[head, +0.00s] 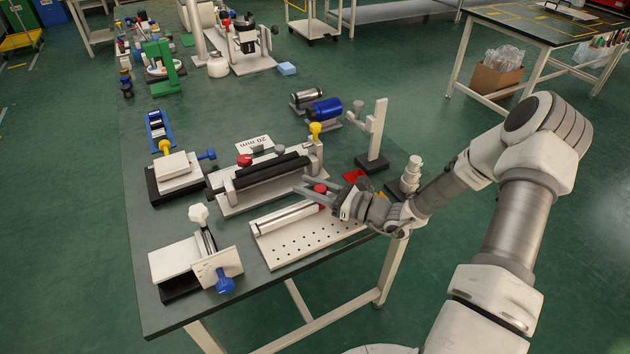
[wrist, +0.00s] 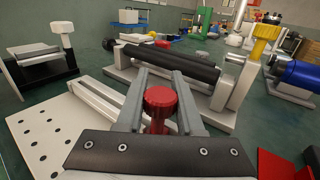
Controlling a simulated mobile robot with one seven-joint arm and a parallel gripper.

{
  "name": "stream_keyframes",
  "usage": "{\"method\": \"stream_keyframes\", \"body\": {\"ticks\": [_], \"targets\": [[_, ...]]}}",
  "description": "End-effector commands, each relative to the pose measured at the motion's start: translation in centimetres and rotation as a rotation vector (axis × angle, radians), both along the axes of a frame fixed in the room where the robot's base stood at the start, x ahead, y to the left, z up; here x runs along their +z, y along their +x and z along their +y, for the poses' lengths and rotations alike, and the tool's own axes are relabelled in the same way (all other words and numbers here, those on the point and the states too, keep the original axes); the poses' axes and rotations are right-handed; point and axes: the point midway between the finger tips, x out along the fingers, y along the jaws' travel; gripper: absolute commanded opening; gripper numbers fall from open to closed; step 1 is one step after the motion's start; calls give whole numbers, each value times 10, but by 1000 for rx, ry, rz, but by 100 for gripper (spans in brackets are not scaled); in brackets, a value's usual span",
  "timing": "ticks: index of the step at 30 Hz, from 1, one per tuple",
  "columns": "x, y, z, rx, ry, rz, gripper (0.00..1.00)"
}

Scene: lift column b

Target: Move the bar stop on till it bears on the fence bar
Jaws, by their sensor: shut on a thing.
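My gripper (head: 305,185) is shut on a red knob (head: 320,188), which I take to be the bar stop. The red knob also shows in the wrist view (wrist: 161,99), between the two grey fingers (wrist: 159,74). A long pale bar (head: 287,216), which looks like the fence bar, lies along the white perforated plate (head: 310,241). In the wrist view the bar (wrist: 118,100) runs in from the left and passes behind the left finger. The lower part of the stop is hidden by my gripper, so I cannot tell whether it touches the bar.
Just behind stands a fixture with a black roller (head: 272,172) and a yellow knob (head: 316,129). A grey post stand (head: 377,135) is close on the right. A white block fixture with a blue knob (head: 225,282) stands front left. The table's front edge is near the plate.

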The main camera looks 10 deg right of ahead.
Motion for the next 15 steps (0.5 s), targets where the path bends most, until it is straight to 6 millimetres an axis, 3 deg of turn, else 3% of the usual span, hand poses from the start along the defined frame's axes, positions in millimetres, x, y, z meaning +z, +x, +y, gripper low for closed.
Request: {"method": "stream_keyframes", "body": {"ticks": [11, 12, 15], "targets": [[-1, -3, 7, 10, 2, 2, 0], [-1, -3, 7, 11, 2, 2, 38], [0, -3, 7, 10, 2, 2, 56]]}}
